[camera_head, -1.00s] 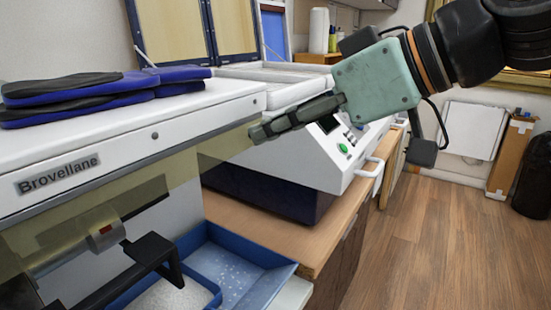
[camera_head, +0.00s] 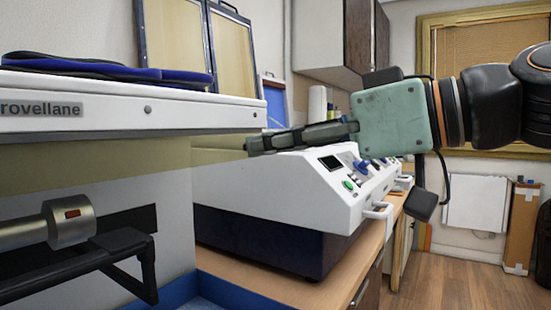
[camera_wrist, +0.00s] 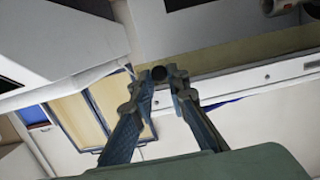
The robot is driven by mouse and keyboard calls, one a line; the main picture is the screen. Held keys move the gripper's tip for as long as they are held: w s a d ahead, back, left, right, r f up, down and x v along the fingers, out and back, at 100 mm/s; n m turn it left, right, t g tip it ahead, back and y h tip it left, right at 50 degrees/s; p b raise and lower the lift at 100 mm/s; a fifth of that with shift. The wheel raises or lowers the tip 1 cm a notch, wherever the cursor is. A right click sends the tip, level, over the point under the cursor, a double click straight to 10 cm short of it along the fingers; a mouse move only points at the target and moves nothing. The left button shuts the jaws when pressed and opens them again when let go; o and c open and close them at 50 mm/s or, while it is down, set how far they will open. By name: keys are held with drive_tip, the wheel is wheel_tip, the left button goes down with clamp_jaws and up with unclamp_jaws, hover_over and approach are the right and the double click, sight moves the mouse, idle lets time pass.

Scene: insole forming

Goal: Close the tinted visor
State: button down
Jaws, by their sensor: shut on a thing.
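The tinted visor (camera_head: 110,158) is a see-through yellow-olive panel below the front edge of the white machine hood marked "rovellane" (camera_head: 200,117). In the wrist view it shows as an olive strip (camera_wrist: 235,52) along the hood. My gripper (camera_head: 250,146) reaches in from the right, with its fingertips at the visor's right end. In the wrist view the fingertips (camera_wrist: 160,76) are close together around a small dark round piece, which looks like part of the visor's edge. The exact contact is partly hidden.
A metal roller (camera_head: 68,222) and a black bracket (camera_head: 120,255) stand under the visor at left. A blue tray (camera_head: 205,290) lies below. A white machine with a green button (camera_head: 285,185) stands on the wooden counter behind my gripper. Blue-black insoles (camera_head: 110,72) lie on the hood.

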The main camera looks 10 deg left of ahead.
drive_tip(key=shift+a, duration=0.1)
idle(0.3)
drive_tip(key=c, duration=1.9)
unclamp_jaws()
drive_tip(key=shift+a+f, duration=0.1)
drive_tip(key=v, duration=1.2)
drive_tip(key=shift+w, duration=0.1)
